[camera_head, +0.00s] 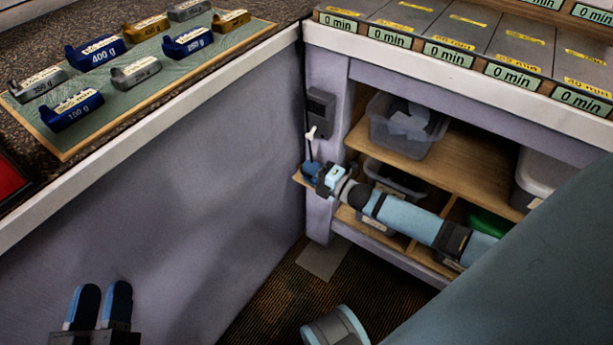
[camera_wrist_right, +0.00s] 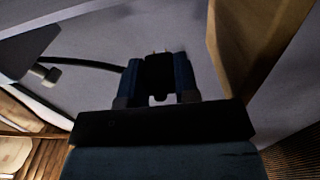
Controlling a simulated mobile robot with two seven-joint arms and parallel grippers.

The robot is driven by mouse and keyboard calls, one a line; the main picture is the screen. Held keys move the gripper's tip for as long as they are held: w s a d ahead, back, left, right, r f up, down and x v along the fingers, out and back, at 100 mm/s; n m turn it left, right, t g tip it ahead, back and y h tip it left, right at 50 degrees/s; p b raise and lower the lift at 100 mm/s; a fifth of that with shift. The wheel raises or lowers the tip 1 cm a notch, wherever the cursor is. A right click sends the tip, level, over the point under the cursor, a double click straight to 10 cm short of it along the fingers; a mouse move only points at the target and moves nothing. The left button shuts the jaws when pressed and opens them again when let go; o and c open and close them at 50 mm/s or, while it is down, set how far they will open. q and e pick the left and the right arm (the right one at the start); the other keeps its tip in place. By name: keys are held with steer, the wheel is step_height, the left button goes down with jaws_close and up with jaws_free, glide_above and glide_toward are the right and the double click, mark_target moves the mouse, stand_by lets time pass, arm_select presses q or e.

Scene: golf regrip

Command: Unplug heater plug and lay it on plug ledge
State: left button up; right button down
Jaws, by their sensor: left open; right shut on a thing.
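My right gripper (camera_head: 312,171) is shut on the black heater plug (camera_wrist_right: 159,72). In the right wrist view, the plug sits between the two blue fingers with its metal prongs bare, out of any socket. A black cable (camera_wrist_right: 85,63) runs off to its left. In the head view, the gripper is at the wooden plug ledge (camera_head: 299,180) on the corner post, below a dark socket box (camera_head: 322,106); the fingers mostly hide the plug. The ledge also shows in the wrist view (camera_wrist_right: 258,45), beside the plug. I cannot tell whether they touch. My left gripper (camera_head: 101,305) is open and empty at lower left.
Shelves with clear bins (camera_head: 405,128) stand right of the post, behind my right arm. A small white piece (camera_head: 311,133) hangs below the socket box. A board (camera_head: 150,62) with several labelled weights lies on the left counter. Floor (camera_head: 285,297) is open below.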

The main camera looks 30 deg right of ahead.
arm_select(q)
steer(key=shift+w+d+f+g+b, duration=0.1)
steer(key=shift+f+g+b, duration=0.5)
steer(key=shift+f, duration=0.6)
steer(key=shift+d+f+g+b, duration=0.1)
steer(key=shift+f+g+b, duration=0.3)
steer(key=shift+f+b, duration=0.55)
arm_select(e)
steer(key=shift+w+d+f, duration=0.35)
steer(key=shift+d+f, duration=0.2)
steer(key=shift+d, duration=0.15)
steer(key=shift+w+d+f, duration=0.3)
steer(key=shift+d+f, duration=0.25)
steer(key=shift+d, duration=0.15)
arm_select(q)
steer(key=shift+f, duration=0.2)
arm_select(e)
steer(key=c, duration=0.8)
jaws_free()
steer(key=shift+s, duration=0.1)
steer(key=shift+f, duration=0.1)
arm_select(q)
steer(key=shift+a+r, duration=0.1)
steer(key=shift+r, duration=0.05)
arm_select(e)
steer(key=shift+a, duration=0.1)
